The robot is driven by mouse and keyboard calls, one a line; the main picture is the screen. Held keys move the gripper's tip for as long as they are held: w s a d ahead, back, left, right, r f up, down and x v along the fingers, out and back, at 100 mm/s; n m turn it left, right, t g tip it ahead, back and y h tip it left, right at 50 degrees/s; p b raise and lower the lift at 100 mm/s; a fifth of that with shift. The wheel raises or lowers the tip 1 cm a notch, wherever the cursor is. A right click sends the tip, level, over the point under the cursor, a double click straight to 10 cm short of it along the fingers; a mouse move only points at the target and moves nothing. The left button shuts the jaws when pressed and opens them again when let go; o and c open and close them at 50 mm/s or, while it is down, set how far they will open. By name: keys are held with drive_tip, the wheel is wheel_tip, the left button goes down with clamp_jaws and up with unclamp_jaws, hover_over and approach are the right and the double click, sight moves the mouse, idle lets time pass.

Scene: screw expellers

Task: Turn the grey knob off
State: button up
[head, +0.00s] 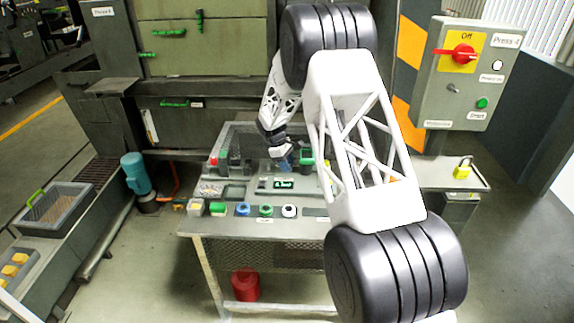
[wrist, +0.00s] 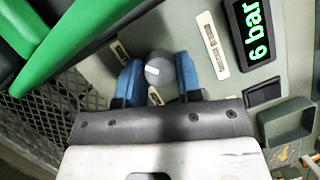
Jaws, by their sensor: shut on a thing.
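The grey knob (wrist: 158,66) is round, with a short white mark on its face, and sits on the grey-green panel in the wrist view. My gripper (wrist: 158,76) has its two blue fingertips on either side of the knob and is shut on it. In the head view my gripper (head: 285,162) is low over the back of the bench panel. The knob cannot be made out there. Small labels lie beside the knob in the wrist view, too blurred to read.
A display reading "6 bar" (wrist: 256,30) is right of the knob. A large green bar (wrist: 60,38) crosses the upper left of the wrist view, close by. Several coloured buttons line the bench front (head: 190,230). A control box with a red switch (head: 462,54) stands at right.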

drive_tip(key=n+t, duration=0.1)
drive_tip(key=n, duration=0.1)
drive_tip(key=n+t, duration=0.1)
drive_tip(key=n, duration=0.2)
drive_tip(key=shift+s+a, duration=0.1)
drive_tip(key=shift+s, duration=0.05)
drive_tip(key=n+t, duration=0.1)
drive_tip(key=n, duration=0.1)
drive_tip(key=n+t, duration=0.1)
drive_tip(key=n, duration=0.2)
drive_tip(key=shift+s, duration=0.1)
drive_tip(key=shift+n, duration=0.3)
drive_tip(key=o, duration=0.6)
drive_tip(key=shift+o, duration=0.2)
drive_tip(key=shift+r, duration=0.1)
drive_tip(key=v, duration=0.7)
drive_tip(key=shift+s+r, duration=0.15)
drive_tip(key=shift+r, duration=0.15)
